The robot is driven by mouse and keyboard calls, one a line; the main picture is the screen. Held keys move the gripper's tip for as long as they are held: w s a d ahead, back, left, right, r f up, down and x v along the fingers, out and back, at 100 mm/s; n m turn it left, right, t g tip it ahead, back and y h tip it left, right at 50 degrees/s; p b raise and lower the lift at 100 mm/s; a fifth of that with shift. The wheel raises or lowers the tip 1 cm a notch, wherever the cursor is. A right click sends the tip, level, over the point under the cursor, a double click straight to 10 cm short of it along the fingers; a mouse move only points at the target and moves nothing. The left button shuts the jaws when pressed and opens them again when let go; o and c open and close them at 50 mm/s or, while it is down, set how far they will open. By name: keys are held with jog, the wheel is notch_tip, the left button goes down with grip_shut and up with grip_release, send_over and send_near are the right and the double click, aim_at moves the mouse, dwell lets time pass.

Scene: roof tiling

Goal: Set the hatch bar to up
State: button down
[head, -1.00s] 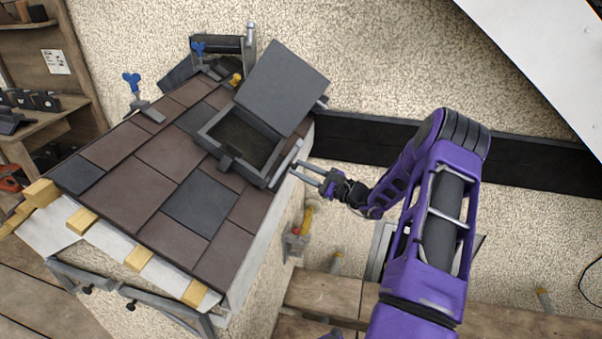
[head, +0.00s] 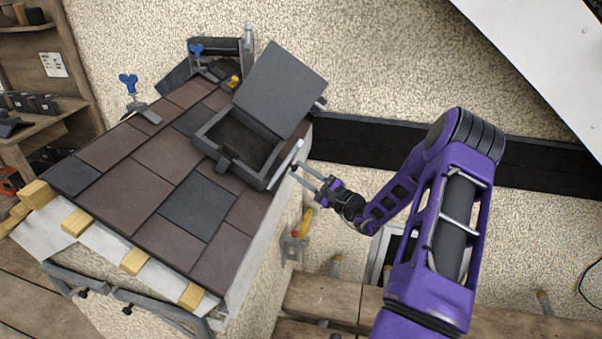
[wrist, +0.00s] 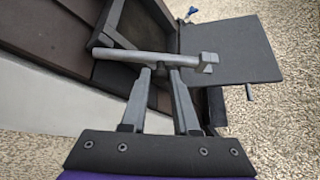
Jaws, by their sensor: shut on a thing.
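The hatch (head: 268,180) is a dark square frame on the tiled roof. Its flat grey lid (head: 281,88) stands open and leans back. The light grey hatch bar (head: 286,161) lies along the frame's right side, slanting up to the right in the head view. In the wrist view the bar (wrist: 140,57) crosses in front of the fingertips, with a blocky end at the right. My gripper (head: 298,172) is at the bar, coming from the right, and is shut on it. The fingertips (wrist: 161,70) meet the bar; the exact contact is partly hidden.
Brown and dark tiles (head: 160,160) cover the sloping roof left of the hatch. Blue-handled clamps (head: 129,84) stand at its upper edge. A dark beam (head: 370,138) runs along the wall behind my arm. A yellow-handled tool (head: 305,223) hangs below the roof's right edge. Wooden planks lie below.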

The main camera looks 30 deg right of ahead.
jog(key=c, duration=0.7)
grip_release()
jog(key=shift+s, duration=0.1)
jog(key=shift+o, duration=0.2)
jog(key=v, duration=1.7)
jog(key=shift+s+p, duration=0.2)
jog(key=shift+p, duration=0.2)
